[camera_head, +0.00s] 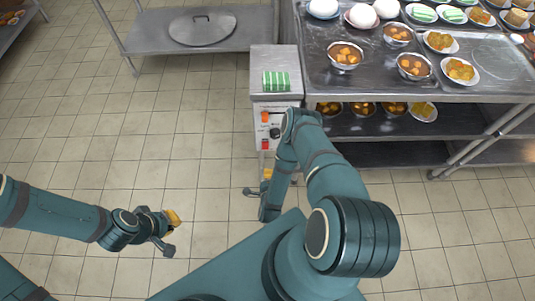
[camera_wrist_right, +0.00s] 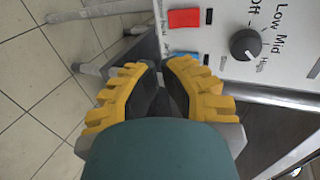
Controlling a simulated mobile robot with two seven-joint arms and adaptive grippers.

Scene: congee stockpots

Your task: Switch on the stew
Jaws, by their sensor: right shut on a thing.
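A metal cooker unit (camera_head: 272,91) stands left of the steel table, with a white control panel on its front. In the right wrist view the panel has a black knob (camera_wrist_right: 246,44) with Off, Low, Mid and High marks, a red switch (camera_wrist_right: 185,18) and a blue part (camera_wrist_right: 188,56). The knob's exact setting is unclear. My right gripper (camera_wrist_right: 158,78) is low beside the panel, apart from the knob. Its yellow fingers are closed; what they hold is hidden between the dark pads. My left gripper (camera_head: 172,224) hangs over the floor at left; its jaw opening is unclear.
A green-striped block (camera_head: 276,82) lies on the unit's top. The steel table (camera_head: 327,79) at right carries bowls and plates of food, with more on a lower shelf. A steel bench with a round lid (camera_head: 202,29) stands at back left. The floor between is clear.

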